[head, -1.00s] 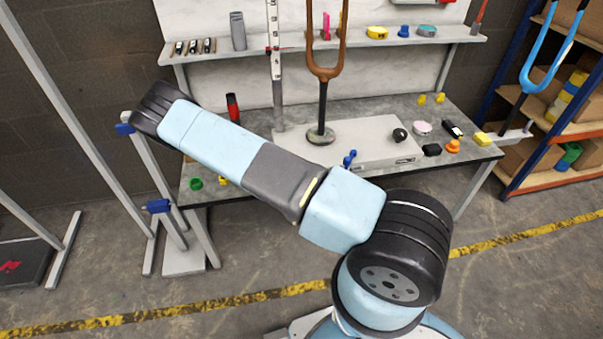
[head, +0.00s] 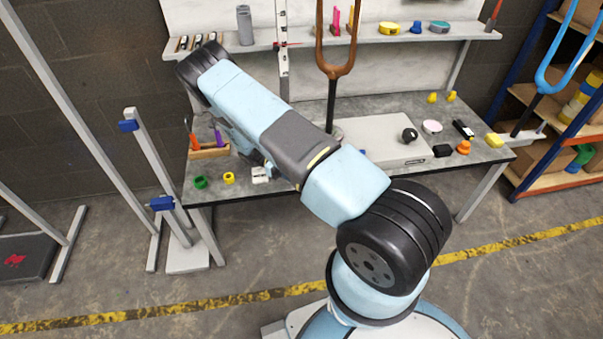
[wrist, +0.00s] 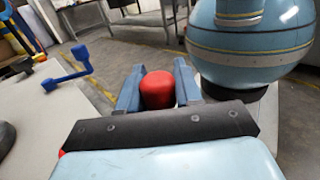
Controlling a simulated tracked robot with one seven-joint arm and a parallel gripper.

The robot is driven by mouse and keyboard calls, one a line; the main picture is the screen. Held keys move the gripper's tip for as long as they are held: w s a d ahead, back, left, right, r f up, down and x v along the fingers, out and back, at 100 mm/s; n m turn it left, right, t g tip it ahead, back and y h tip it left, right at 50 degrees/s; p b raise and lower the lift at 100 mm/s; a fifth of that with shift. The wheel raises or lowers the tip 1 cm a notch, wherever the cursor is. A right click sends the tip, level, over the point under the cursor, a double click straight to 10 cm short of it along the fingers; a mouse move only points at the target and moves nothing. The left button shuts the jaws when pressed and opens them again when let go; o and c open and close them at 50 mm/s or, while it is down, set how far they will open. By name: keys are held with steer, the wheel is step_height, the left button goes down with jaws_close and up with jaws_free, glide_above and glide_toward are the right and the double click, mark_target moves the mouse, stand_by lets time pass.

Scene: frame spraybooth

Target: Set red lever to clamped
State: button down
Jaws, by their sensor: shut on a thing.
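The red lever's rounded red grip (wrist: 158,90) shows in the wrist view between the two blue-grey fingers of my gripper (wrist: 158,82). The fingers are shut on it, one on each side. The lower part of the lever and its pivot are hidden behind the dark gripper body, so I cannot tell its angle. In the head view my arm covers the gripper and the red lever. A blue lever (wrist: 78,72) stands to the left in the wrist view, apart from my gripper.
The workbench (head: 370,107) holds a pale flat block (head: 380,140) and a wooden tool tray (head: 210,152). Green (head: 200,182) and yellow (head: 229,178) rings lie near the front edge. An upright brown fork (head: 336,68) rises behind my arm. A grey stand (head: 150,150) is left.

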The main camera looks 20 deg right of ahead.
steer(key=shift+w+a, duration=0.2)
steer(key=shift+a, duration=0.05)
steer(key=c, duration=0.8)
jaws_free()
steer(key=v, duration=1.2)
